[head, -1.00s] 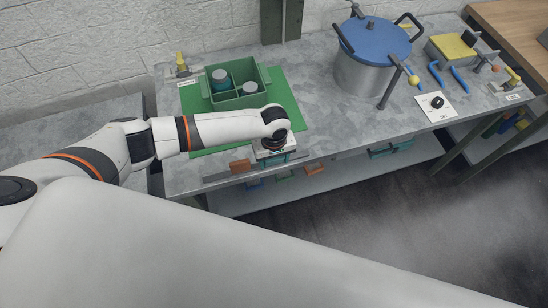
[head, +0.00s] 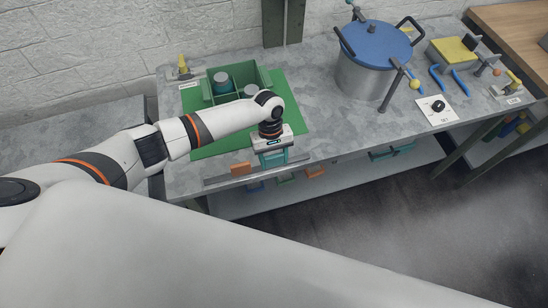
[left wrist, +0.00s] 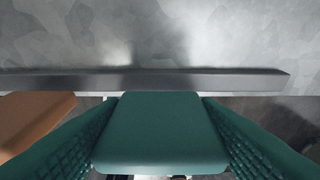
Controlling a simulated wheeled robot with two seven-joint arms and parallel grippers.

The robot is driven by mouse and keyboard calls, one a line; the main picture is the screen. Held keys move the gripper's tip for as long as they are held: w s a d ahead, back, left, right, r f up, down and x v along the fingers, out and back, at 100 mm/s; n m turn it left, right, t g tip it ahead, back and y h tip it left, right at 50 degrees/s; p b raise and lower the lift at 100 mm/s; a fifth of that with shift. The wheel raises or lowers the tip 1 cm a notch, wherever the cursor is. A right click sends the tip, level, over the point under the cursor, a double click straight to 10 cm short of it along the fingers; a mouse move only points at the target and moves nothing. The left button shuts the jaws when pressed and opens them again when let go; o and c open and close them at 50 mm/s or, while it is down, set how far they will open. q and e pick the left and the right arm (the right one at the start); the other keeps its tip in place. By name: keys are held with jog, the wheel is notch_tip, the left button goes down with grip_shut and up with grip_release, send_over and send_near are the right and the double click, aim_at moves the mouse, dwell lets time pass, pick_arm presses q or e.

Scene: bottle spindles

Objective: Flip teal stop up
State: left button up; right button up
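The teal stop (left wrist: 160,130) shows in the left wrist view as a flat block in front of the metal rail (left wrist: 150,80) along the bench's front edge. My left gripper (left wrist: 160,100) has one textured finger along each side of the stop, with little or no visible gap. Whether the fingers press on it is unclear. In the head view my left gripper (head: 272,158) is at the bench's front edge, over the rail (head: 217,179), and largely hides the stop. My right gripper is in neither view.
An orange block (head: 240,168) sits on the rail just left of my gripper. Behind are a green mat (head: 290,110) and a green divided tray (head: 265,78) holding grey-topped items. A blue-lidded pot (head: 375,45) stands farther right. The bench between mat and pot is clear.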

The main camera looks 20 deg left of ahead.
pick_arm(q)
jog(key=o, duration=0.4)
jog(key=b+v, duration=0.2)
jog(key=v, duration=1)
